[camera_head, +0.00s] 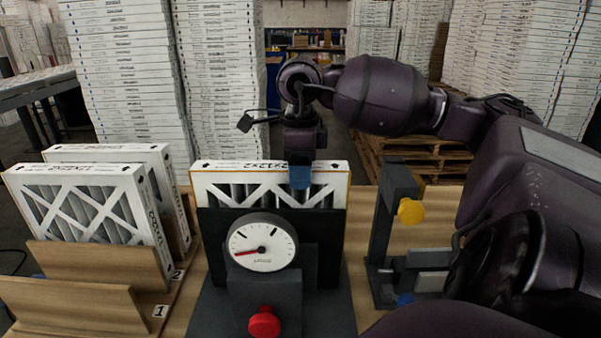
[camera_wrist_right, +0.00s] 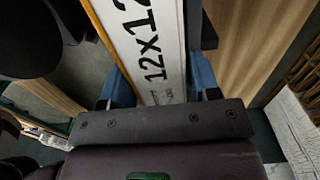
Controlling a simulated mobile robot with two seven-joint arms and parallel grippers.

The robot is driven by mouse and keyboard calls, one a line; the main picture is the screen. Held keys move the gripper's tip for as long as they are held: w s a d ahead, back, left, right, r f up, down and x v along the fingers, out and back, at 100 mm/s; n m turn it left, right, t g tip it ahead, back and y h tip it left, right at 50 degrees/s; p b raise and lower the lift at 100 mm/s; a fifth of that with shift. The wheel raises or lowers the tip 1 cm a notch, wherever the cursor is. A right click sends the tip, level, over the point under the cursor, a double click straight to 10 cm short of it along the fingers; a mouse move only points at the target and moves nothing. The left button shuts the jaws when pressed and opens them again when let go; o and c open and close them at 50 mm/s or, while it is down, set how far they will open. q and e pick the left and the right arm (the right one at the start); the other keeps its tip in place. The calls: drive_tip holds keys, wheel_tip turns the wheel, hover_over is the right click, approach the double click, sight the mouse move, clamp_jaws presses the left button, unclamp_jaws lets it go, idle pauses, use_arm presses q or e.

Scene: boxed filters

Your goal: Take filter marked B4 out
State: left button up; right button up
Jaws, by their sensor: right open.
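A white-framed pleated filter (camera_head: 222,172) stands upright in a dark test stand (camera_head: 215,240) with a round gauge (camera_head: 263,243). Size print shows on its edge upside down; I cannot read a B4 mark. My right gripper (camera_head: 300,177) is at the filter's top edge, right of its middle. In the right wrist view the blue fingers of the gripper (camera_wrist_right: 160,85) are spread on both sides of the filter's printed edge (camera_wrist_right: 150,40). Whether they touch it I cannot tell. My left gripper is not in view.
Two more filters (camera_head: 85,205) stand in a wooden rack (camera_head: 90,265) at left, with slot labels 1 and 2. A red knob (camera_head: 264,322) sits below the gauge. A dark fixture (camera_head: 380,235) with a yellow knob (camera_head: 411,211) stands at right. Stacked boxes fill the background.

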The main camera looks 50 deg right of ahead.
drive_tip(key=shift+r+p, duration=0.4)
drive_tip(key=shift+r, duration=0.7)
drive_tip(key=shift+r+p, duration=0.5)
drive_tip(key=shift+r, duration=0.75)
drive_tip(key=o, duration=0.6)
drive_tip(key=shift+c, duration=0.2)
drive_tip(key=shift+r, duration=0.25)
wheel_tip(320, 180, up, 10)
drive_tip(key=shift+r, duration=0.1)
